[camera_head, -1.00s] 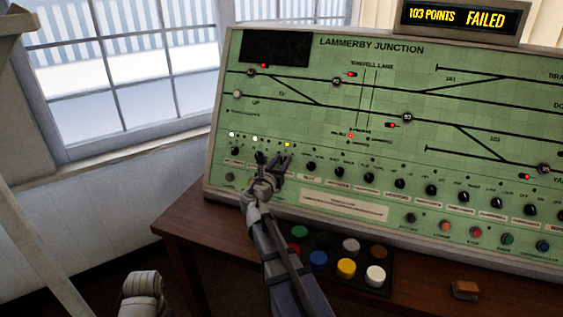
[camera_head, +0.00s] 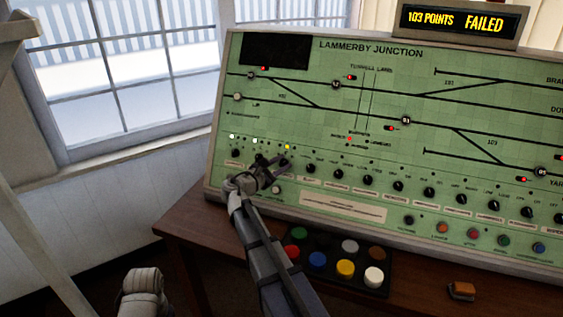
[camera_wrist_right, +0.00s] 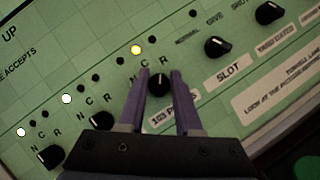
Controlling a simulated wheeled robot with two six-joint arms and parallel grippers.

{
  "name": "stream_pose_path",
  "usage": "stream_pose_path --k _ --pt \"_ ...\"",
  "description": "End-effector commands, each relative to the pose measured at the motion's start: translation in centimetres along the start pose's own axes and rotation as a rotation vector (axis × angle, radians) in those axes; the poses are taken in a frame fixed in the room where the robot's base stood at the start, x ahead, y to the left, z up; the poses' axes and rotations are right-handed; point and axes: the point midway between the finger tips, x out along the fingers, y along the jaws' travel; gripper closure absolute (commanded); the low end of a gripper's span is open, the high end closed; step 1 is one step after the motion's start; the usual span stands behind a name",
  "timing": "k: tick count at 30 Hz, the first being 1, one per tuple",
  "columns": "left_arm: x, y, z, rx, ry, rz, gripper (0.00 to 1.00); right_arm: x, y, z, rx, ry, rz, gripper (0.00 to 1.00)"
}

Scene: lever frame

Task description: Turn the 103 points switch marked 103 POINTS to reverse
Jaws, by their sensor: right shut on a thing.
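The 103 points switch is a round black knob (camera_wrist_right: 159,84) on the green panel, with N, C and R printed above its left side. Its label is partly covered by my fingers. My right gripper (camera_head: 273,167) is at the panel's lower left in the head view. In the right wrist view its two purple fingers (camera_wrist_right: 160,78) are on either side of the knob, shut on it. Which letter the knob points to is unclear. A yellow lamp (camera_wrist_right: 137,49) is lit above it. The display (camera_head: 457,21) reads "103 POINTS FAILED". My left gripper is not in view.
Similar black knobs stand close by: two to the left (camera_wrist_right: 101,120) and the SLOT knob (camera_wrist_right: 215,46) to the right. A block of coloured buttons (camera_head: 333,262) and a small orange-brown object (camera_head: 461,290) are on the wooden desk below the panel.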

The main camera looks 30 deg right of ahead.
Motion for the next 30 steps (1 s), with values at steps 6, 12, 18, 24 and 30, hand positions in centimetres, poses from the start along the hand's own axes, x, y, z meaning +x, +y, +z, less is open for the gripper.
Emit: stream_pose_path --k 6,12,18,24,30 --pt "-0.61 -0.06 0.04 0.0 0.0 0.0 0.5 0.02 0.11 0.05 0.079 -0.001 -0.041 1.0" --pt "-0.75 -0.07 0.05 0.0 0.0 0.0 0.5 0.01 0.01 0.0 0.113 -0.001 -0.06 1.0" --pt "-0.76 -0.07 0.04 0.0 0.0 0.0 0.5 -0.01 -0.05 -0.04 0.121 0.0 -0.064 1.0" --pt "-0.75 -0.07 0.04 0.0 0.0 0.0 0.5 -0.01 -0.06 -0.06 0.121 0.0 -0.064 1.0" --pt "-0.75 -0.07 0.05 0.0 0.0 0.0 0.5 -0.01 -0.06 -0.05 0.12 0.0 -0.064 0.55"
